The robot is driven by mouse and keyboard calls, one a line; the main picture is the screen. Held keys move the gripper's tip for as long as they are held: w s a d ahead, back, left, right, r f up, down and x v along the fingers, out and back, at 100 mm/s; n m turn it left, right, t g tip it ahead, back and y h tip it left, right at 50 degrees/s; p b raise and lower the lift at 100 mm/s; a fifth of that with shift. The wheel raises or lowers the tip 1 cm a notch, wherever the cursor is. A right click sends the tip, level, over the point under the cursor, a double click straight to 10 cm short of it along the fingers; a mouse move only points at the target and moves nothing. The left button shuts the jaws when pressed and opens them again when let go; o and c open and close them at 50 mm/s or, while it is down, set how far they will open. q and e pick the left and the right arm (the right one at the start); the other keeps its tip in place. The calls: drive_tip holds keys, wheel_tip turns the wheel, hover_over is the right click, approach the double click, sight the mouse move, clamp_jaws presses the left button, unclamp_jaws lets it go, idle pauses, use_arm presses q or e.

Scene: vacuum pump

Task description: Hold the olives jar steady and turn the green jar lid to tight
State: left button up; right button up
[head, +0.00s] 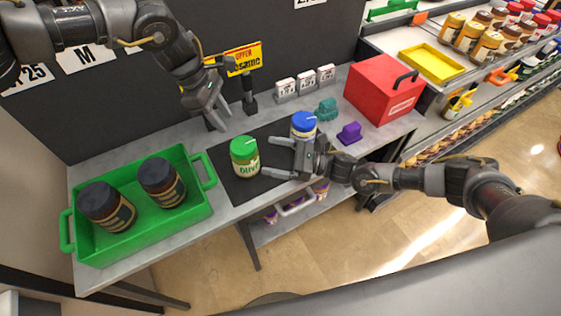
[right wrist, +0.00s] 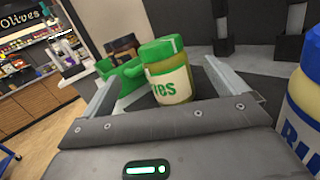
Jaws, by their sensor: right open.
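The olives jar (head: 245,168) stands upright on the dark mat, its green lid (head: 242,145) on top. In the right wrist view the jar (right wrist: 172,83) and its lid (right wrist: 161,49) show ahead, between the two fingers. My right gripper (head: 268,157) is open and level, its fingertips pointing at the jar from the right; I cannot tell whether they touch it. My left gripper (head: 218,120) hangs behind and to the left of the jar, above the table's back part, with its fingers apart and empty. How tightly the lid sits cannot be seen.
A blue-lidded jar (head: 303,125) stands close beside my right gripper. A green tray (head: 143,238) with two dark jars is at left. A teal object (head: 327,109), a purple object (head: 349,133) and a red box (head: 385,88) are at right. A yellow sign (head: 243,59) stands behind.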

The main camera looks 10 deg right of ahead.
sight(244, 158)
drive_tip(key=f, duration=0.1)
drive_tip(key=d+f+n+h, duration=0.1)
drive_tip(key=f, duration=0.1)
drive_tip(key=shift+d+f+g, duration=0.1)
drive_tip(key=shift+g, duration=0.2)
drive_tip(key=shift+f, duration=0.25)
drive_tip(key=x, duration=1)
drive_tip(key=shift+w+a+f, duration=0.1)
drive_tip(key=shift+a, duration=0.25)
